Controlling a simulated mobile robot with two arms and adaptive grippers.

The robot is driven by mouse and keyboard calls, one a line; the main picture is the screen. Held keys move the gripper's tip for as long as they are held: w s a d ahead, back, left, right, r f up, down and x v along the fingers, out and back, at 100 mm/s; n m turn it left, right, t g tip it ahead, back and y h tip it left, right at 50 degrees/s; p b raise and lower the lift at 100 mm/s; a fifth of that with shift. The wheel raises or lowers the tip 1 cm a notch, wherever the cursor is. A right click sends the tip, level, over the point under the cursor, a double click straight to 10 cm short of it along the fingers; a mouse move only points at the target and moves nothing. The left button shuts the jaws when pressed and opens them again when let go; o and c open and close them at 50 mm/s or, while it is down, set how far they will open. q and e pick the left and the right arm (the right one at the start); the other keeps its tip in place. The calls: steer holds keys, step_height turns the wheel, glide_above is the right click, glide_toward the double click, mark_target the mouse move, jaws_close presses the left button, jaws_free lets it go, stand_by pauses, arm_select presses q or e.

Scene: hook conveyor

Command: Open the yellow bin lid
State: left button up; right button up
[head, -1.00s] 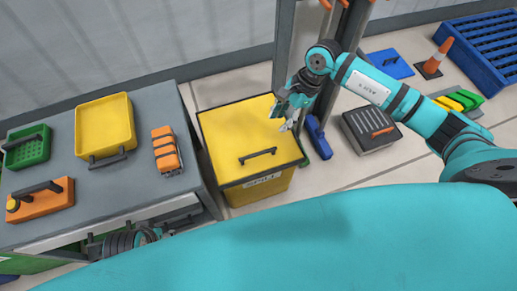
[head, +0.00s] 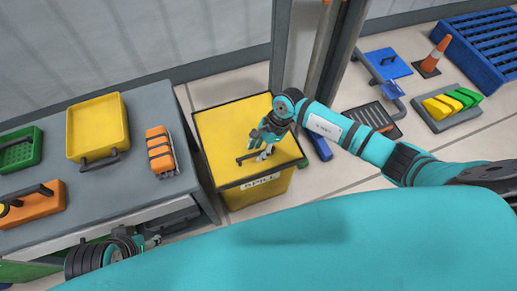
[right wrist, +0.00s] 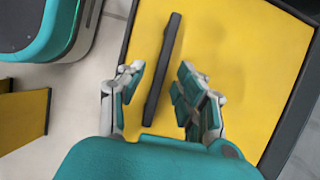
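The yellow bin (head: 230,130) stands on the floor to the right of the grey workbench. Its yellow lid is shut, with a black bar handle (head: 246,158) near the front edge. In the right wrist view the handle (right wrist: 163,70) runs between the fingers of my right gripper (right wrist: 160,88). Those fingers are open, one on each side of the handle, with gaps on both sides. In the head view my right gripper (head: 265,150) hangs over the lid by the handle's right end. My left gripper (head: 150,242) is low by the workbench's front, small and partly hidden; its fingers are unclear.
The grey workbench (head: 95,215) holds a yellow tray (head: 97,125), an orange block tool (head: 160,152) and other boxes. A metal post stands behind the bin. A blue panel (head: 388,65), a cone (head: 433,58) and a blue pallet (head: 487,45) lie on the right.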

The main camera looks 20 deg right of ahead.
jaws_close()
stand_by(0.5)
